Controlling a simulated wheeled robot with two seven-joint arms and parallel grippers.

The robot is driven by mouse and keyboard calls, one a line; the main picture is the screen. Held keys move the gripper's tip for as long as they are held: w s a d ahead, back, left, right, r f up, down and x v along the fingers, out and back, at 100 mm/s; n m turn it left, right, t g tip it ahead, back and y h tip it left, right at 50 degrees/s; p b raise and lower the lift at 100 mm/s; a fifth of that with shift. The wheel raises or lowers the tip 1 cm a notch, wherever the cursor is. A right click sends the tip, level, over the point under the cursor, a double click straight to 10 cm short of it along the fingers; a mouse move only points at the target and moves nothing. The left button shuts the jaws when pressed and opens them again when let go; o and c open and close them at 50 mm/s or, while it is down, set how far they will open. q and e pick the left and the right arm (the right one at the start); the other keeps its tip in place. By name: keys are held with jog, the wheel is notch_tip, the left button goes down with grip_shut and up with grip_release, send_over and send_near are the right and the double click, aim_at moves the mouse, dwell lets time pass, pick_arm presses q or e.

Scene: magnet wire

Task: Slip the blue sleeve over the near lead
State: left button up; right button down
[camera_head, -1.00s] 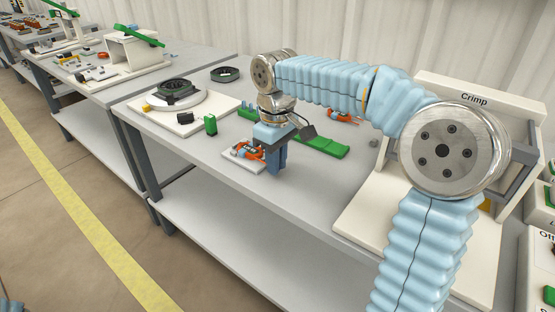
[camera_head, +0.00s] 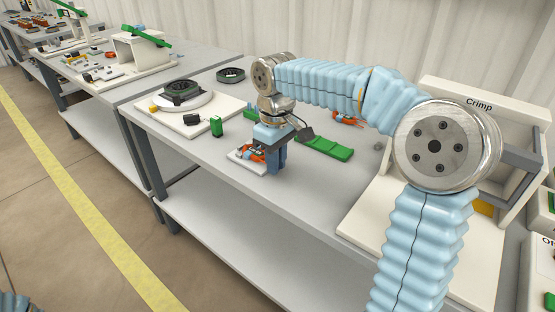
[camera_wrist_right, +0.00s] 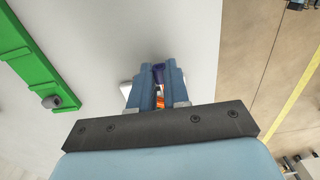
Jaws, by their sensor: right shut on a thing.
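My right gripper (camera_head: 276,166) points down at the near edge of the table, beside a small white plate (camera_head: 236,156) carrying an orange part (camera_head: 252,153). In the right wrist view my right gripper (camera_wrist_right: 159,72) is shut on a small dark blue sleeve (camera_wrist_right: 158,72), which shows between the fingertips. A bit of orange (camera_wrist_right: 160,101) shows between the fingers. The fingers hide most of the orange part, and I cannot make out the near lead or whether the sleeve is around it. My left gripper is out of view.
A green tray (camera_head: 326,148) lies behind the gripper; it also shows in the right wrist view (camera_wrist_right: 30,62). A white board with a round turntable (camera_head: 205,102) and a green block (camera_head: 216,127) stand left. The Crimp station (camera_head: 430,235) is at right. Bare tabletop (camera_head: 320,190) lies between.

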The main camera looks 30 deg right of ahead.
jog(key=shift+w+a+p, duration=0.25)
jog(key=shift+w+p, duration=0.2)
jog(key=shift+w, duration=0.15)
dwell(0.3)
jog(key=c, duration=1)
grip_release()
jog(key=shift+c, duration=0.2)
notch_tip(320, 180, up, 2)
jog(key=shift+r+p, duration=0.15)
jog(key=shift+p, duration=0.2)
jog(key=shift+r, duration=1.35)
notch_tip(320, 180, up, 14)
jog(key=shift+f, duration=0.15)
